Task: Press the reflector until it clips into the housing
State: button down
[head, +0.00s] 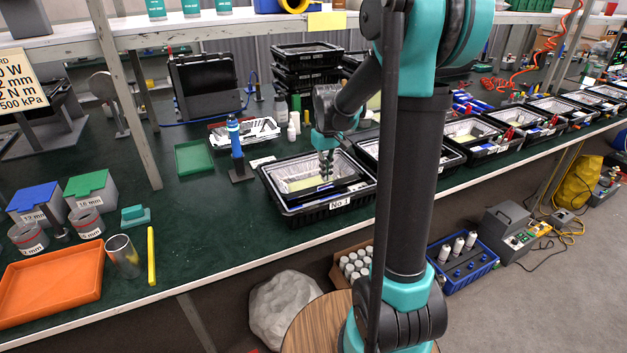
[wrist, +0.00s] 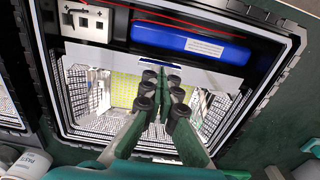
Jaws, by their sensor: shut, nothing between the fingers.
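The black floodlight housing labelled No 1 (head: 297,213) stands on the green bench; its dark rim (wrist: 48,75) frames the wrist view. The silver, faceted reflector (wrist: 80,95) lies inside it, and its bright wall shows in the head view (head: 290,178). A yellow patterned panel (wrist: 125,93) shows through the reflector's middle. My gripper (head: 326,177) points down into the housing, over the reflector. Its green fingers with black pads (wrist: 162,78) are shut and empty, near a pale flat strip at one reflector edge. I cannot tell whether they touch it. The fingers hide part of the reflector.
A blue block (wrist: 190,42) and a metal bracket (wrist: 87,20) sit in the housing beside the reflector, with a red wire above. A blue-and-black upright tool (head: 236,150) stands left of the housing. More housings (head: 470,140) line the bench to the right.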

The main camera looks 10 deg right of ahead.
jog(key=shift+f, duration=1)
dwell(1.9)
jog(key=shift+r, duration=0.1)
dwell(0.3)
jog(key=shift+r, duration=3.45)
jog(key=s+d+f+m+t, duration=0.1)
jog(key=s+f, duration=0.4)
jog(key=s, duration=0.6)
jog(key=s+d+f+m+t, duration=0.2)
jog(key=s+f, duration=0.4)
jog(key=s, duration=0.5)
jog(key=shift+d+m+t, duration=0.3)
jog(key=shift+d+t, duration=0.25)
jog(key=shift+t, duration=0.05)
